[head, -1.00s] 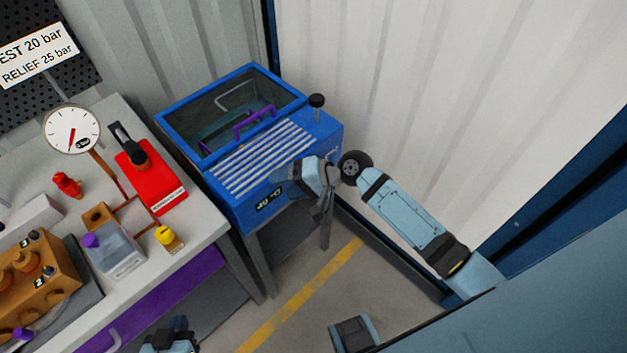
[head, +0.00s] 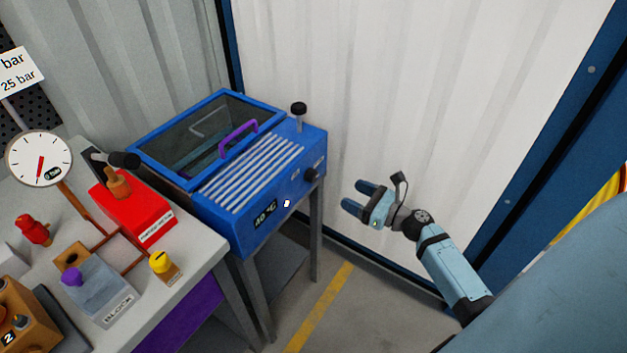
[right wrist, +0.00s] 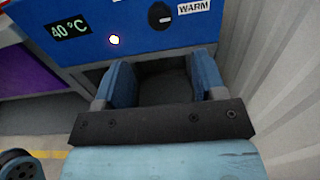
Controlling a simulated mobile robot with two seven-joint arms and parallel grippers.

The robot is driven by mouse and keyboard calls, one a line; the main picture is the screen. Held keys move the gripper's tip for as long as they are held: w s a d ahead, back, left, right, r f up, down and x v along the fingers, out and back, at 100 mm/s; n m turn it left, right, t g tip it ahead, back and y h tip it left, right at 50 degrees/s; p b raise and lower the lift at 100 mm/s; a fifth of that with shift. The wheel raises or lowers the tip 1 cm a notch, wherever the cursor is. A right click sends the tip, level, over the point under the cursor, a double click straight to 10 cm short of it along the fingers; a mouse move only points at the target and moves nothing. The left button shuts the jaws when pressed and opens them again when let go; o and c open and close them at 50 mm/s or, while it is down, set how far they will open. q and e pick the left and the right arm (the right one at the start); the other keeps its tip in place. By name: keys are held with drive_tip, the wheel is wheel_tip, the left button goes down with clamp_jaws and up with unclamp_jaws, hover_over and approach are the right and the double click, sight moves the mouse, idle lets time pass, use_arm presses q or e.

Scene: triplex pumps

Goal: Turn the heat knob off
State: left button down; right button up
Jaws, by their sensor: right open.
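The heat knob (head: 311,174) is a black round knob on the front of the blue heater box (head: 234,222). In the right wrist view the knob (right wrist: 160,15) shows a pale pointer mark, with a WARM label (right wrist: 193,7) at its upper right. A display (right wrist: 69,30) reads 40 °C and a small lamp (right wrist: 114,40) glows beside it. My right gripper (head: 361,196) is open and empty, to the right of the box and apart from the knob. In the wrist view its fingers (right wrist: 164,80) stand below the knob. My left gripper is out of view.
The box has a glass lid with a purple handle (head: 238,139) and a black-topped post (head: 298,112). The bench at left holds a red pump (head: 132,208), a gauge (head: 39,158) and a grey block (head: 98,290). A white corrugated wall (head: 400,90) stands behind.

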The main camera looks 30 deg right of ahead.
sight(316, 177)
drive_tip(key=x, duration=1.2)
drive_tip(key=shift+a, duration=0.1)
drive_tip(key=c, duration=0.9)
